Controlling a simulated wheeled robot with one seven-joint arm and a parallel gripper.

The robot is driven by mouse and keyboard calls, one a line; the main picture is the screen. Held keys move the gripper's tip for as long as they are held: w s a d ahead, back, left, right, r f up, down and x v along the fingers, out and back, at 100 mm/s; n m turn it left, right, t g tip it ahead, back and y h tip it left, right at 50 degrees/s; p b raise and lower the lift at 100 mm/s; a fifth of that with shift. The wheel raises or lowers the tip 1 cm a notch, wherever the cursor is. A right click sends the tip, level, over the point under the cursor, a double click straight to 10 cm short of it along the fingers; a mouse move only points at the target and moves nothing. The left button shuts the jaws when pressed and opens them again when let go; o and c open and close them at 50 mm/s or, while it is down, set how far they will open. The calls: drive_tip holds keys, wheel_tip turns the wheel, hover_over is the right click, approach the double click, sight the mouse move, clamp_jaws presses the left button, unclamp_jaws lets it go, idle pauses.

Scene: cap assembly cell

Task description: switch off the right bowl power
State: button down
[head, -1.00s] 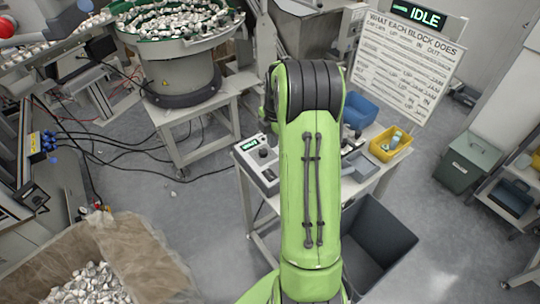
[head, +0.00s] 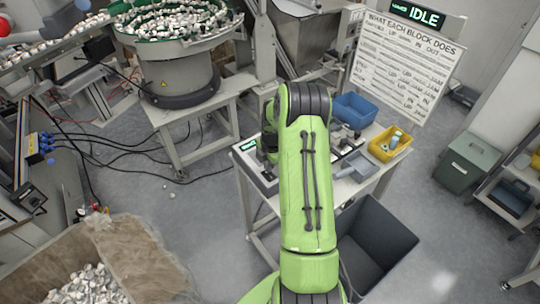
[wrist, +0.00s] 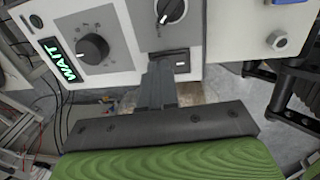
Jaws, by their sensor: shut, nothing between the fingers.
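A grey and white control box (wrist: 125,18) fills the top of the wrist view. It carries a green display reading WAIT (wrist: 58,60), a large black knob (wrist: 93,48), a second knob (wrist: 170,10) and a small dark switch (wrist: 181,60) in a black frame. My gripper (wrist: 161,66) is shut and empty, its fingertips at the switch frame and covering part of it. I cannot tell whether they touch it. In the head view the box (head: 243,156) stands on the table's left end, partly behind my arm. No label naming the bowl is readable.
A bowl feeder full of parts (head: 180,70) stands at the upper left. Blue (head: 355,109) and yellow (head: 390,144) bins sit on the table, with a dark open bin (head: 372,240) below. A sign reads IDLE (head: 424,16).

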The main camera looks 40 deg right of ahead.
drive_tip(key=shift+f, duration=0.55)
